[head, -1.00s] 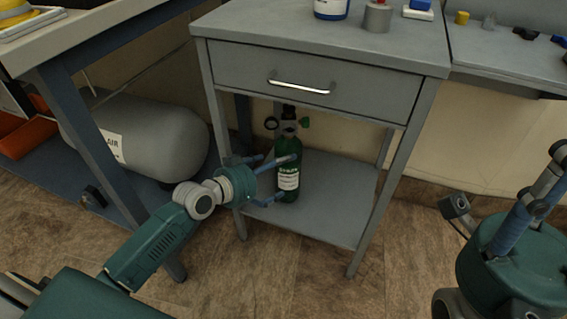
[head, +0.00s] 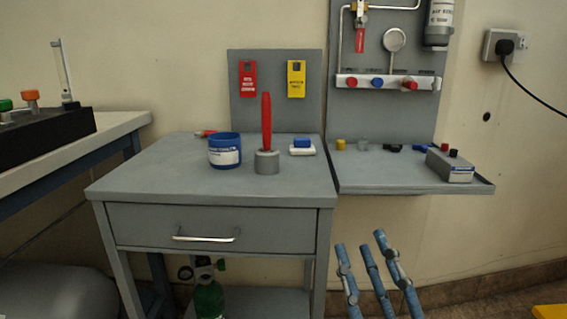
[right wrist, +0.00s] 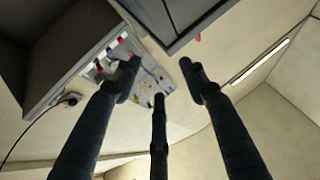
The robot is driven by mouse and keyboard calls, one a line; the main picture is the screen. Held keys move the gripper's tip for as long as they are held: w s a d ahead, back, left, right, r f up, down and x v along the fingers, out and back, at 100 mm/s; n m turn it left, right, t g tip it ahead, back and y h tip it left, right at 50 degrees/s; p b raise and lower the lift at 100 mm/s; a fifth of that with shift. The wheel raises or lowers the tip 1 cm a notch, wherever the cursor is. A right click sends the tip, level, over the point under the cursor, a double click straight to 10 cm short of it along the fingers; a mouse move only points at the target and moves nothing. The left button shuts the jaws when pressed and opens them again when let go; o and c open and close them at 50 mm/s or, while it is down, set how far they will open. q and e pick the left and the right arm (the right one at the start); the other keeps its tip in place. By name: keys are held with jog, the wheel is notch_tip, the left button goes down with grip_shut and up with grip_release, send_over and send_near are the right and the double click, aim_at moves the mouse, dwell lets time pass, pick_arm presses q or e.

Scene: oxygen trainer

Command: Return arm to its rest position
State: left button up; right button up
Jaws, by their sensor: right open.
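My right gripper (head: 363,250) shows as three blue fingers pointing up at the bottom right of the head view, in front of the cabinet and the side shelf. Its fingers are spread, with nothing between them. The right wrist view also shows the open, empty fingers (right wrist: 160,78), pointing up past the underside of furniture. My left arm and gripper are not in view. A green oxygen cylinder (head: 209,301) stands under the cabinet drawer; its lower part is cut off by the picture edge.
The grey cabinet (head: 120,184) holds a blue tub (head: 225,151), a red-handled tool in a grey holder (head: 267,162) and a blue-and-white block (head: 302,147). The side shelf (head: 370,180) carries small parts and a grey box (head: 450,164). Floor shows at right.

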notch_tip(320, 180, down, 26)
jog(key=d+g+h, duration=0.3)
jog(key=g+h, duration=0.1)
jog(key=g, duration=0.6)
jog(key=s+d+f+m+g+h, duration=0.1)
jog(key=s+d+f+g, duration=0.2)
jog(key=s+f+g, duration=0.5)
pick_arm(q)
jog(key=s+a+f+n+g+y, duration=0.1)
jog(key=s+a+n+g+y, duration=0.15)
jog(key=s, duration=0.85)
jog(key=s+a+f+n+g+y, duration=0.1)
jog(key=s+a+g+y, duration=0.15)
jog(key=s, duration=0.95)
pick_arm(e)
jog(key=s+d+f+g+h, duration=0.1)
jog(key=s+d+f+g, duration=0.15)
jog(key=s+f, duration=0.75)
pick_arm(q)
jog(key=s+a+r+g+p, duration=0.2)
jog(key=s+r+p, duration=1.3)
jog(key=p, duration=4.3)
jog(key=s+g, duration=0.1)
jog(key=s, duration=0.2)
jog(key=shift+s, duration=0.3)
pick_arm(e)
jog(key=s+d+r+g, duration=0.2)
jog(key=s+d+r, duration=0.1)
jog(key=s+r, duration=1.4)
jog(key=s, duration=0.3)
